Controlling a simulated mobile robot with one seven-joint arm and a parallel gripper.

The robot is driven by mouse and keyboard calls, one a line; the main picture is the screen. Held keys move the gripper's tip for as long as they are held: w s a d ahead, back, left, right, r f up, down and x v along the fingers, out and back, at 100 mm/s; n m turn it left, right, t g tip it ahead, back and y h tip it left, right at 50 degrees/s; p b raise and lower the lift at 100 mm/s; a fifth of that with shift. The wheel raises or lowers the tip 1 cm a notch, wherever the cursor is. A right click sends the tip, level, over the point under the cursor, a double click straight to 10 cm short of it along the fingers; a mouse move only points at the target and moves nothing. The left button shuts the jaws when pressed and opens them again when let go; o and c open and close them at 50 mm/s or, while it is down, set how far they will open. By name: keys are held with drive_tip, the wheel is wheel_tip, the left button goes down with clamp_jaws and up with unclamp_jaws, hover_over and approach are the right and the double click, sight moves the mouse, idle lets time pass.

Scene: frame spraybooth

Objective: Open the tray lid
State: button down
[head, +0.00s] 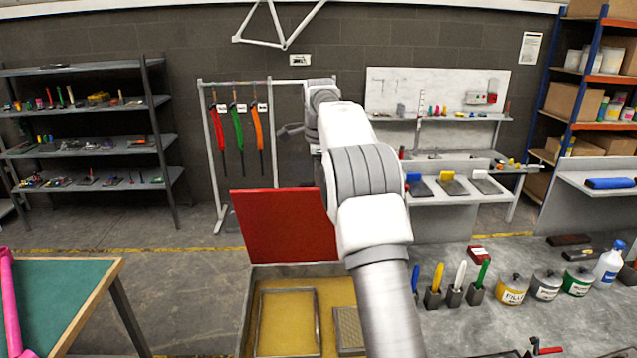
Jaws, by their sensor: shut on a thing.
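The tray lid is a red panel (280,226). It stands raised and tilted at the back edge of a grey-rimmed tray (247,310) with a yellow inside. My white and grey arm reaches up across the middle of the view and covers the lid's right part and part of the tray. A small dark part shows left of the arm's far end, above the lid; I cannot tell what it is. My gripper's fingertips and any contact with the lid are hidden behind my arm.
A grey frame (318,325) lies inside the tray. Right of my arm, the worktop (455,325) holds brushes in holders, several labelled pots (511,291) and a white bottle (609,264). A green-topped table (60,290) stands at left. Coloured straps hang on a rack (211,150) behind.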

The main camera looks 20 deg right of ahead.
drive_tip(key=shift+f, duration=0.45)
drive_tip(key=c, duration=1.1)
unclamp_jaws()
drive_tip(key=shift+o, duration=1.2)
drive_tip(key=shift+w+f, duration=0.1)
drive_tip(key=shift+w, duration=0.15)
drive_tip(key=shift+s+r, duration=0.1)
drive_tip(key=shift+r, duration=0.2)
drive_tip(key=v, duration=0.7)
drive_tip(key=shift+r, duration=0.25)
